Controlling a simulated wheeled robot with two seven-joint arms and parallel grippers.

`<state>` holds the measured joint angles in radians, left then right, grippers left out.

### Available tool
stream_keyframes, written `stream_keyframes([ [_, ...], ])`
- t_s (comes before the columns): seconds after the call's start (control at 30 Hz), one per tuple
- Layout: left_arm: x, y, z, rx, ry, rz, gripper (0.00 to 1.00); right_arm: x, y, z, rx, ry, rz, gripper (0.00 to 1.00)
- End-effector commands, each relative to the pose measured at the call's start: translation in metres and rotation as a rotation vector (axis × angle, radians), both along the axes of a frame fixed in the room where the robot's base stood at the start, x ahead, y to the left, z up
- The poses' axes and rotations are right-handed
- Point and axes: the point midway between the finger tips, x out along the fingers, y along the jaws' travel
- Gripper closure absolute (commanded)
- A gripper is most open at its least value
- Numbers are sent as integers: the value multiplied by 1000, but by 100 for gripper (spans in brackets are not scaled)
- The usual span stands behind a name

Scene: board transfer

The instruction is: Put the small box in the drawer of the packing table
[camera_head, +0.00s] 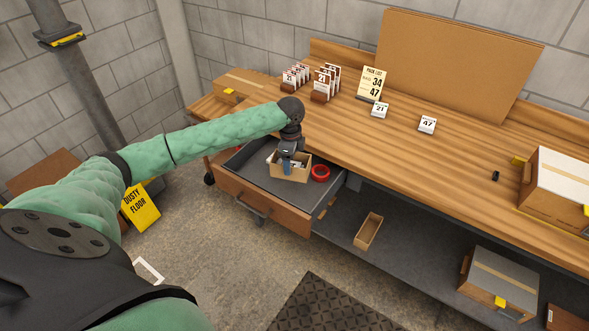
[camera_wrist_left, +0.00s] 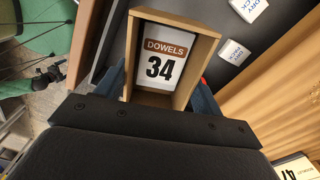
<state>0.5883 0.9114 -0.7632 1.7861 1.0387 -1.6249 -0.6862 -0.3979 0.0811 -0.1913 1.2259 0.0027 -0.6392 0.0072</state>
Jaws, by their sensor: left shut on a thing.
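The small box (camera_head: 291,173) is an open-topped tan box. In the left wrist view, the small box (camera_wrist_left: 199,67) has a white card (camera_wrist_left: 163,58) inside, reading "DOWELS 34". My left gripper (camera_head: 288,160) is shut on the box, with blue fingers on two sides of it. The drawer (camera_head: 234,187) of the packing table (camera_head: 400,140) is pulled open, and the box is over or inside it. I cannot tell whether the box touches the drawer's floor. My right gripper is not in view.
A red tape roll (camera_head: 320,173) lies in the drawer right of the box. Small white blocks (camera_wrist_left: 234,52) lie beside the box. Another open box (camera_head: 368,231) sits on the lower shelf. Number cards and cartons stand on the tabletop. A yellow floor sign (camera_head: 141,207) stands left.

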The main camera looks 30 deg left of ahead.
Motion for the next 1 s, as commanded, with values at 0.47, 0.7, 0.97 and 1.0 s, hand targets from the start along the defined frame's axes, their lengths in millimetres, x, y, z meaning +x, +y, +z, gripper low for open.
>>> stream_keyframes([
  [0.47,11,55,-8,4,0,-328,55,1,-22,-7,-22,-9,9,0],
  [0.7,11,56,-34,4,3,-340,55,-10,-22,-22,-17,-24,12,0],
  [0.97,11,57,-64,5,0,-340,55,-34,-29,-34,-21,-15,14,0],
  [1.0,11,57,-67,4,0,-339,55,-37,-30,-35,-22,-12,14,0],
])
